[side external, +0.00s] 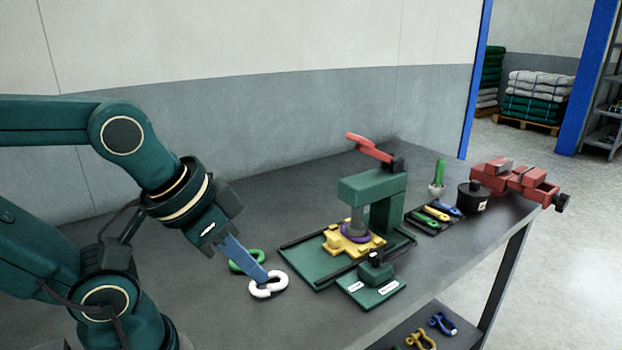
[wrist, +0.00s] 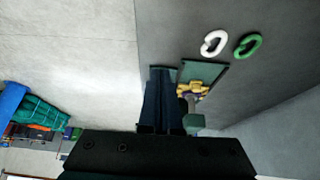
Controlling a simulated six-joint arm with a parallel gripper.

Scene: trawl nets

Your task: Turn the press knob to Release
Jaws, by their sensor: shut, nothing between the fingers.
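The press knob (side external: 376,266) is a dark block with a small top on a green plate (side external: 390,290) with two white labels, too small to read. It sits in front of the green press (side external: 372,190), which has a raised red lever (side external: 369,147) and a yellow piece (side external: 336,241) with a purple ring under its ram. My gripper (side external: 264,280) is shut and empty, pointing down left of the press and knob, with its tip in front of the white link in the side view. In the wrist view, its blue fingers (wrist: 163,72) hide the knob area.
A white link (side external: 268,285) and a green link (side external: 246,261) lie left of the press. A tool tray (side external: 433,226), a black pot (side external: 473,197) and a red vise (side external: 520,180) stand at right. The table's front right edge is beyond the knob plate.

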